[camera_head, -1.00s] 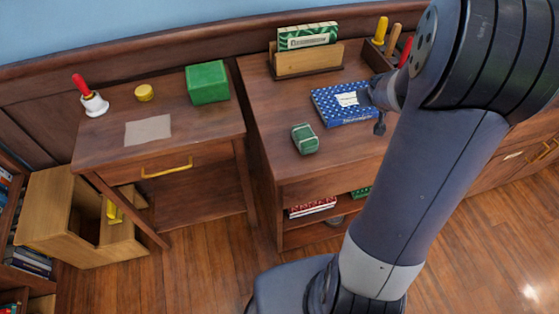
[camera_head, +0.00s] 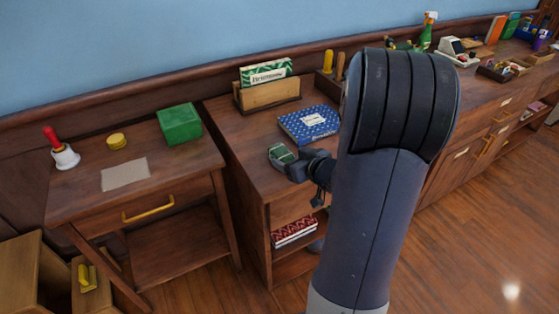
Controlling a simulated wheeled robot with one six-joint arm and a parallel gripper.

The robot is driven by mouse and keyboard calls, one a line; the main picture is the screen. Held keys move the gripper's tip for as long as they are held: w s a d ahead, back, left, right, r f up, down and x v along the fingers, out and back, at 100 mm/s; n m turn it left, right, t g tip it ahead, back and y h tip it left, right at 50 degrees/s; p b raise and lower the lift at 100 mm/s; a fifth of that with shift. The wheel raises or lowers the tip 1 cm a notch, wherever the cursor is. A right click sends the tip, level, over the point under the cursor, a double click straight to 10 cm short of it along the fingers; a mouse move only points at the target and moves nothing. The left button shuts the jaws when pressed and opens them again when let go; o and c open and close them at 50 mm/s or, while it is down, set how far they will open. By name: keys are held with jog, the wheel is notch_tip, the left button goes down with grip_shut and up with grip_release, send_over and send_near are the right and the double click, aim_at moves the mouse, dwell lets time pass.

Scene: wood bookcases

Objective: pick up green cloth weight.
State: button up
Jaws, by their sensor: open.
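The green cloth weight (camera_head: 281,152) is a small dark green block with a pale band. It lies on the top of the brown wooden cabinet (camera_head: 240,130), near its front. My gripper (camera_head: 285,164) is open at the near side of the weight, with its fingers over or beside the weight's edge. I cannot tell whether they touch it. My gripper hides the near part of the weight, and my arm covers much of the cabinet's right side.
A wooden holder (camera_head: 268,95) with a green-edged card stands at the back.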

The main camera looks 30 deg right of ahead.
aim_at(283, 153)
jog(key=shift+b+x, duration=0.45)
jog(key=shift+x, duration=2.65)
jog(key=shift+d, duration=0.1)
jog(key=shift+c, duration=0.3)
jog(key=c, duration=1.4)
